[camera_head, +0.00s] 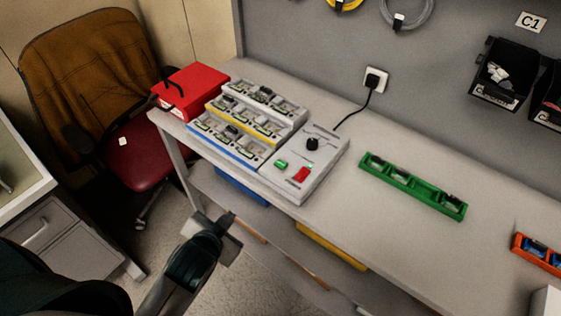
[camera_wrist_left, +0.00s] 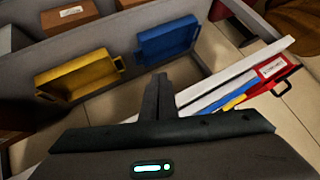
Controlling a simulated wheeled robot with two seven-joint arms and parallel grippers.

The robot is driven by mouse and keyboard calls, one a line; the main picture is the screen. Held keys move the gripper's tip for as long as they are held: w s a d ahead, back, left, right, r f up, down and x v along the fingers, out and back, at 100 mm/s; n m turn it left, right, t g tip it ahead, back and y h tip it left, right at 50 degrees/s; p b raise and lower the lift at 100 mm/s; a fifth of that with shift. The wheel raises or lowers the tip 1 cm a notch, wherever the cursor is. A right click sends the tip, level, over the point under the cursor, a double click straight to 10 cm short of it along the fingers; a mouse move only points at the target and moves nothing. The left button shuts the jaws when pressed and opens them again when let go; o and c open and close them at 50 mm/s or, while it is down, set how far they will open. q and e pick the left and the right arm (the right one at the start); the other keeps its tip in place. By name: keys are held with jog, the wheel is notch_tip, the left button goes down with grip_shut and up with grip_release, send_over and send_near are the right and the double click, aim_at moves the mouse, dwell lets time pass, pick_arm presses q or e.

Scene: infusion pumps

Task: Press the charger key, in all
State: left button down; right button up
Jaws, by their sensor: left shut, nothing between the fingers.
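The charger (camera_head: 305,165) is a grey box on the bench with a black knob (camera_head: 312,143), a green key (camera_head: 281,164) and a red key (camera_head: 301,175) on its top. A black cord runs from it to a wall socket (camera_head: 373,80). My left gripper (camera_head: 228,218) is shut and empty, in front of the bench's front edge and apart from the charger. In the left wrist view its closed fingers (camera_wrist_left: 160,95) point toward the shelf below the bench. The charger's keys do not show in the left wrist view. My right gripper is not in view.
Tiered racks (camera_head: 240,118) with several modules stand left of the charger, beside a red box (camera_head: 190,90). A green tray (camera_head: 412,185) lies to the right, with bare bench between. A blue bin (camera_wrist_left: 168,42) and a yellow bin (camera_wrist_left: 80,75) sit below the bench top.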

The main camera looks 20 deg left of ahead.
pick_arm(q)
jog(key=w+d+r+m+t+h, duration=0.15)
jog(key=w+r+m+t, duration=0.35)
jog(key=r, duration=0.8)
jog(key=w+d+r+m+t+h, duration=0.1)
jog(key=w+d+r+m+t, duration=0.15)
jog(key=w+r+t, duration=0.7)
jog(key=s+d+r+m+g+h, duration=0.25)
jog(key=d+r+m+h, duration=0.35)
jog(key=r+m+h, duration=0.45)
jog(key=s+d+r+m+g+h, duration=0.1)
jog(key=s+d+m+g+h, duration=0.25)
jog(key=d+m+g, duration=0.6)
jog(key=s+d+r+m+g+h, duration=0.1)
jog(key=s+d+m+g+h, duration=0.35)
jog(key=m, duration=1.05)
jog(key=w+a+f+m+g+y, duration=0.1)
jog(key=w+a+f+m+y, duration=0.25)
jog(key=f, duration=0.25)
jog(key=w+a+f+m+g+y, duration=0.2)
jog(key=a+f+m+y, duration=0.1)
jog(key=f+y, duration=0.15)
jog(key=w+a+f+t+y, duration=0.2)
jog(key=w+a+f+y, duration=0.1)
jog(key=a, duration=0.6)
jog(key=shift+w+a+m+y, duration=0.15)
jog(key=shift+w+m+y, duration=0.15)
jog(key=shift+w+y, duration=0.75)
